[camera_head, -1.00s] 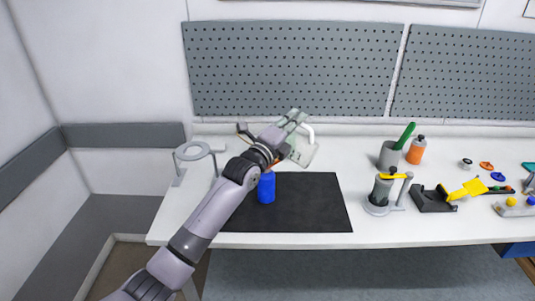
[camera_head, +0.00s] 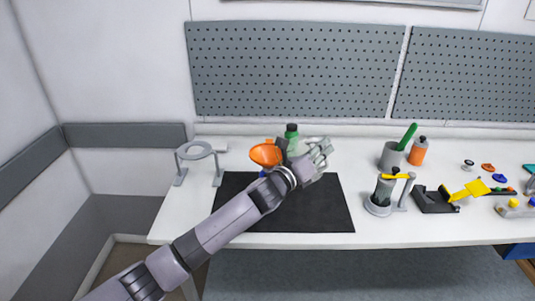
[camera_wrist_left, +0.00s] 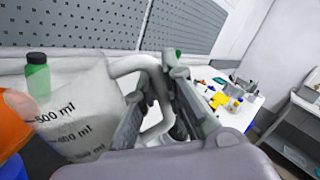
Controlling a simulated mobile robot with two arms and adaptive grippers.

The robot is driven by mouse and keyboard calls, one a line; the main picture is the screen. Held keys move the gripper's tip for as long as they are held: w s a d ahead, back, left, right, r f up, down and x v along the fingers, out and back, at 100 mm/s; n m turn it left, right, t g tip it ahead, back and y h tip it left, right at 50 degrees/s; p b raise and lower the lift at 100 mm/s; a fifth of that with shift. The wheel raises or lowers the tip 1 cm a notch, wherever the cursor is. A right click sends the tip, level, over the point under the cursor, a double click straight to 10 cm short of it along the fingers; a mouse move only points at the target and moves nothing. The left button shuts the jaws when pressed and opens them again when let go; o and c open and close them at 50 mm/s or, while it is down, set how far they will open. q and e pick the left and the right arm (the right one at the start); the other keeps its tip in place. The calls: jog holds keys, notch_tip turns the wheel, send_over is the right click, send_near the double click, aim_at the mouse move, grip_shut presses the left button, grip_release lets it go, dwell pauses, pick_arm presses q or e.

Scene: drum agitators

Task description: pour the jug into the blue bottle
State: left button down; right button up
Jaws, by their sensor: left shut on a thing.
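The translucent jug (camera_wrist_left: 85,112) shows in the left wrist view with its volume marks, and its white handle is between my gripper's fingers. In the head view my left gripper (camera_head: 316,150) is shut on the jug's handle and hides most of the jug. An orange funnel (camera_head: 265,154) stands on the blue bottle (camera_head: 262,173), just left of the gripper. The arm covers most of the bottle. The funnel (camera_wrist_left: 14,122) and the bottle (camera_wrist_left: 13,168) also show at the wrist view's left edge, beside the jug. I cannot tell whether liquid flows. My right gripper is out of view.
A green bottle (camera_head: 291,131) with a dark cap stands behind the funnel. A black mat (camera_head: 320,212) lies under the work. A grey ring stand (camera_head: 195,152) is at left. A grey cup (camera_head: 389,156), orange bottle (camera_head: 417,151) and grey stand (camera_head: 378,206) are at right.

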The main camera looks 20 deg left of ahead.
pick_arm(q)
jog(key=d+f+m, duration=0.1)
jog(key=d+f+b, duration=0.1)
jog(key=f, duration=0.1)
jog(key=f+m, duration=0.1)
jog(key=shift+s+d+f+m+g, duration=0.15)
jog(key=shift+s+d+m+g, duration=0.15)
jog(key=shift+s+d, duration=0.1)
jog(key=shift+s+d+f+m+g+p, duration=0.2)
jog(key=shift+d+f+m, duration=0.6)
jog(key=shift+m, duration=0.25)
jog(key=shift+s+d+f+m+g+p, duration=0.2)
jog(key=shift+d+f+m, duration=0.35)
jog(key=shift+f+m, duration=0.4)
jog(key=shift+r, duration=0.1)
jog(key=shift+a, duration=0.1)
